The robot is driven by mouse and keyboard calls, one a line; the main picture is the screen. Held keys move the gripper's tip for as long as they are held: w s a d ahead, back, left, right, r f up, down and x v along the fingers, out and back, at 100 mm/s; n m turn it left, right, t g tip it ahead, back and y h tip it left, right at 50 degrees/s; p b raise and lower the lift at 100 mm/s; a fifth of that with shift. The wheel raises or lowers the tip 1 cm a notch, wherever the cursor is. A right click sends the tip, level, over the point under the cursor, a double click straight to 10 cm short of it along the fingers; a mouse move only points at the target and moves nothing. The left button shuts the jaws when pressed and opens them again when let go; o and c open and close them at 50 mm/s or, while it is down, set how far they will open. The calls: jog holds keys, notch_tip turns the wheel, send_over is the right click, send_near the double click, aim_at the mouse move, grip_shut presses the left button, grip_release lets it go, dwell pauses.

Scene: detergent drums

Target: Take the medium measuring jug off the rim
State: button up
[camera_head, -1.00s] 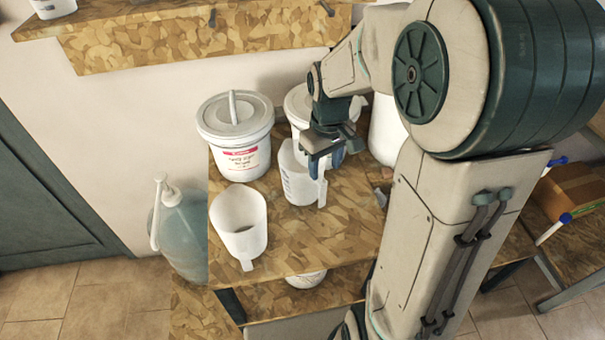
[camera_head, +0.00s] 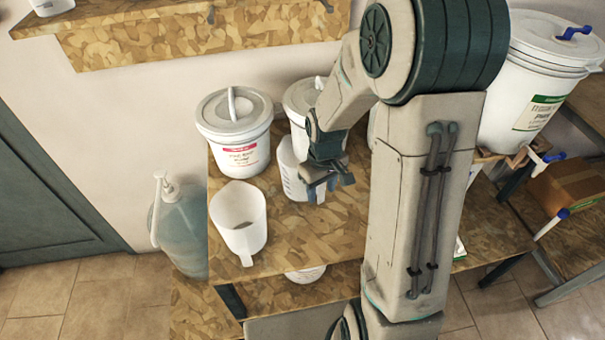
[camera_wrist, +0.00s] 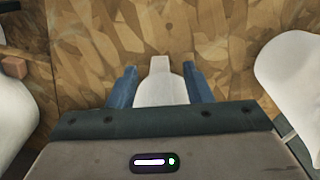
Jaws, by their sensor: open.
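A translucent white measuring jug (camera_head: 290,172) with scale marks is in front of the second drum in the head view, partly behind my gripper (camera_head: 320,188). It may hang on that drum's rim; the contact is hidden. In the wrist view, the blue fingertips of my gripper (camera_wrist: 160,88) are apart, one on each side of a white tongue-like part (camera_wrist: 159,82), which looks like the jug's handle. The fingers show small gaps to it. The second drum (camera_head: 303,97) is white with a lid and partly hidden by my arm.
Another white jug (camera_head: 238,222) stands at the front left of the wooden shelf (camera_head: 285,250). A lidded drum (camera_head: 237,135) with a red label stands behind it. A large white bucket (camera_head: 530,85) is at the right. The shelf front beside the jugs is bare.

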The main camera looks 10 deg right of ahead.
grip_shut()
jog(key=shift+r, duration=0.15)
